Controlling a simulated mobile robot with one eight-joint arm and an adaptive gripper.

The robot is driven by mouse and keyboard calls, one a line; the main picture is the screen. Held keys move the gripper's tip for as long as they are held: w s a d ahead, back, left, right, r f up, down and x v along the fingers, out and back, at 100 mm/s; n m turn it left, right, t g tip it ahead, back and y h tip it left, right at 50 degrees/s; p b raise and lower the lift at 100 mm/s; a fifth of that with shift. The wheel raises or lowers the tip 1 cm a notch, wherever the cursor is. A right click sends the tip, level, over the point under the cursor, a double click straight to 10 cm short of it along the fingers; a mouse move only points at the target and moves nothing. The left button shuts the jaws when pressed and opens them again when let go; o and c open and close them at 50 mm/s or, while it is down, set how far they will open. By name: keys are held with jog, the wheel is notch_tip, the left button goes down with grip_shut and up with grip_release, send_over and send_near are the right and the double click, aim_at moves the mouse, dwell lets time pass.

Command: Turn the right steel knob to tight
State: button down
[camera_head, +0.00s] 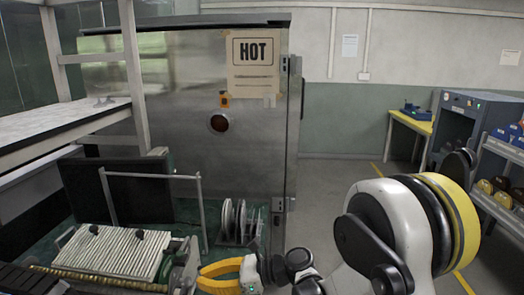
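A low machine with a pale ribbed plate (110,252) stands at the lower left. Two small dark knobs sit on the plate, a left one (94,229) and a right one (139,235). Greyish metal parts (182,252) show at the machine's right end; I cannot tell whether one of them is the right steel knob. My gripper (204,277), with yellow fingers, is at the bottom centre, just right of these parts. Its fingers point left and are spread with a gap between them. I see nothing held in it. Whether it touches the machine is unclear.
A large steel cabinet (170,110) with a HOT sign (256,54) stands behind. Several upright discs (240,221) stand in a rack just behind my gripper. A thin metal frame (200,205) rises behind the plate. A shelf (60,118) overhangs at left. Floor right of the cabinet is clear.

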aim_at(180, 270)
jog(key=shift+r+b+x, duration=0.2)
jog(key=shift+x, duration=0.75)
jog(key=shift+r+b+x, duration=0.15)
jog(key=shift+r+x, duration=0.1)
jog(key=shift+x, duration=0.65)
jog(key=shift+w+f, duration=0.1)
jog(key=shift+w+b, duration=0.9)
jog(key=shift+b, duration=0.35)
jog(key=shift+w, duration=0.1)
jog(key=shift+w+r, duration=0.1)
jog(key=shift+r, duration=0.25)
jog(key=d, duration=0.6)
jog(key=shift+s, duration=0.25)
